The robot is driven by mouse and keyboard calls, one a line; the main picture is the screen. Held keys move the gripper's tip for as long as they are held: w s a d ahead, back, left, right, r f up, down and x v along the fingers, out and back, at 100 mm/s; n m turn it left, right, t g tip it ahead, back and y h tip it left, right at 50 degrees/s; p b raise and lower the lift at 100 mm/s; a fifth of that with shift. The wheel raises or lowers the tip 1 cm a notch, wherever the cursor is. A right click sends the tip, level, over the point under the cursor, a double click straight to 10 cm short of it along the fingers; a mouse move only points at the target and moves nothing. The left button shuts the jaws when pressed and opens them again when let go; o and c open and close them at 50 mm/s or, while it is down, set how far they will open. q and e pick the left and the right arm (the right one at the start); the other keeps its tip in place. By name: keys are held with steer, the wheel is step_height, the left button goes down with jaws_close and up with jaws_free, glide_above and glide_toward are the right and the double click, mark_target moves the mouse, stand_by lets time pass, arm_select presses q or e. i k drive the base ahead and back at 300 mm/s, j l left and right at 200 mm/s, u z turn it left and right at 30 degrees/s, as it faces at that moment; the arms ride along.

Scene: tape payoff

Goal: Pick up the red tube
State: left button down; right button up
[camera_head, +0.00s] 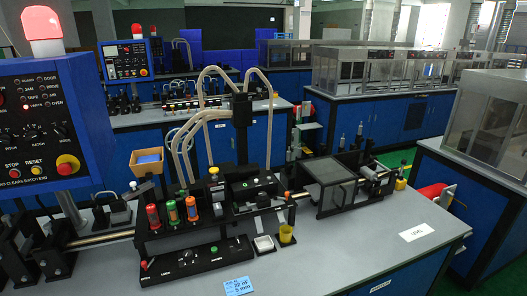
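The red tube (153,216) stands upright at the left end of a black holder on the grey workbench (340,258). Its lower end is hidden by the holder (170,240). The three stand apart in a row. Neither of my grippers can be made out in the head view, and nothing is seen touching the red tube.
A control panel (35,135) with a red beacon stands at the left. Pale hoses (200,120) arch behind the tubes. A black panel (185,262) lies in front of the holder. A yellow cup (286,234) stands to the right. The bench's front right is mostly clear.

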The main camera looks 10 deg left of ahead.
mark_target(153, 213)
steer(key=u, duration=1.35)
